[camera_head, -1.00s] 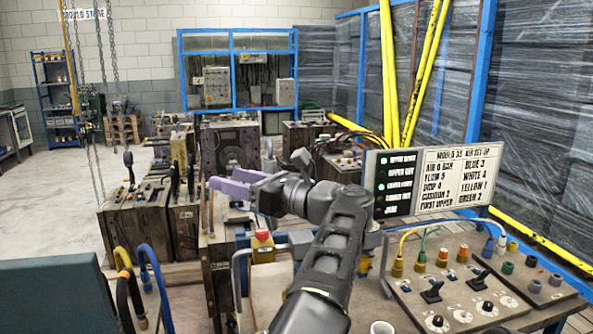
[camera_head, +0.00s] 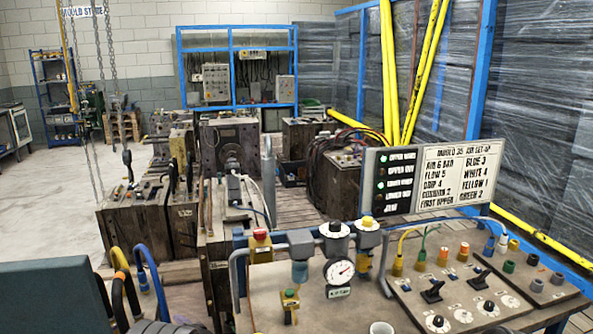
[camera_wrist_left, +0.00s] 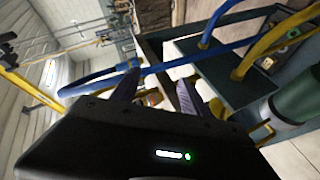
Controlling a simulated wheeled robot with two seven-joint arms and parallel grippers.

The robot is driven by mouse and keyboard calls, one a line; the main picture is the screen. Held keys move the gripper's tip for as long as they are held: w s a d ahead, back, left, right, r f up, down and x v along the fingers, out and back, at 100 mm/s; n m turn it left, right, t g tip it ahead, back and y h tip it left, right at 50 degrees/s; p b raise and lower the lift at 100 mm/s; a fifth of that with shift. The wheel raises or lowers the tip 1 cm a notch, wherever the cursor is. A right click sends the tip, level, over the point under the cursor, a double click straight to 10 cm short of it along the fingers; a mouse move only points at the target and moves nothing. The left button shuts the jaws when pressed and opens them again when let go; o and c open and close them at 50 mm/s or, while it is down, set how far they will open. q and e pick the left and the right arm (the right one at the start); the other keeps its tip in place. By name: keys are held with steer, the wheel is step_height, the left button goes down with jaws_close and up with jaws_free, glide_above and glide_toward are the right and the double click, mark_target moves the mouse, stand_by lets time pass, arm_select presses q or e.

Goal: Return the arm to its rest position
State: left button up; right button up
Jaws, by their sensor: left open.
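My left gripper (camera_wrist_left: 157,82) shows in the left wrist view with its two purple fingers apart and nothing visible between them. Blue hoses (camera_wrist_left: 222,52) and yellow hoses (camera_wrist_left: 275,35) lie just beyond and beside the fingers; I cannot tell whether any touches. In the head view neither gripper is in sight. A dark ribbed part, perhaps of my arm, shows at the bottom edge, left of the middle. My right gripper is in neither view.
The air panel with a gauge (camera_head: 339,271) and a red-topped yellow button (camera_head: 261,246) stands ahead. A lettered board (camera_head: 452,179) stands behind it. Hooped blue hoses (camera_head: 152,275) rise at lower left beside a dark green panel (camera_head: 50,295). Open floor (camera_head: 62,185) lies far left.

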arm_select(q)
steer(key=s+d+f+m+g+h, duration=0.25)
steer(key=s+f+m, duration=0.25)
steer(key=s+f, duration=0.5)
steer(key=s+d+f+m+g+h, duration=0.2)
steer(key=s+d+f+m+h, duration=0.15)
steer(key=s+f, duration=0.65)
steer(key=s+d+f+m+g+h+b, duration=0.1)
steer(key=s+d+m+g+h, duration=0.15)
steer(key=s+d, duration=0.4)
steer(key=s+d+f+m+g+h, duration=0.2)
steer(key=s+d+m+h, duration=0.15)
steer(key=s, duration=0.65)
steer(key=s+d+f+m+g+h+b, duration=0.1)
steer(key=s+d+m+g+h, duration=0.15)
steer(key=s+d, duration=0.5)
step_height(320, 180, down, 18)
steer(key=w+d+m+t+b, duration=0.1)
steer(key=w+m+t+b, duration=0.1)
steer(key=b, duration=1.8)
step_height(320, 180, up, 12)
steer(key=p, duration=1.2)
steer(key=shift+w+r+y, duration=0.15)
steer(key=shift+w+y, duration=0.05)
steer(key=shift+y, duration=0.25)
steer(key=shift+d+g, duration=0.1)
steer(key=shift+g, duration=0.15)
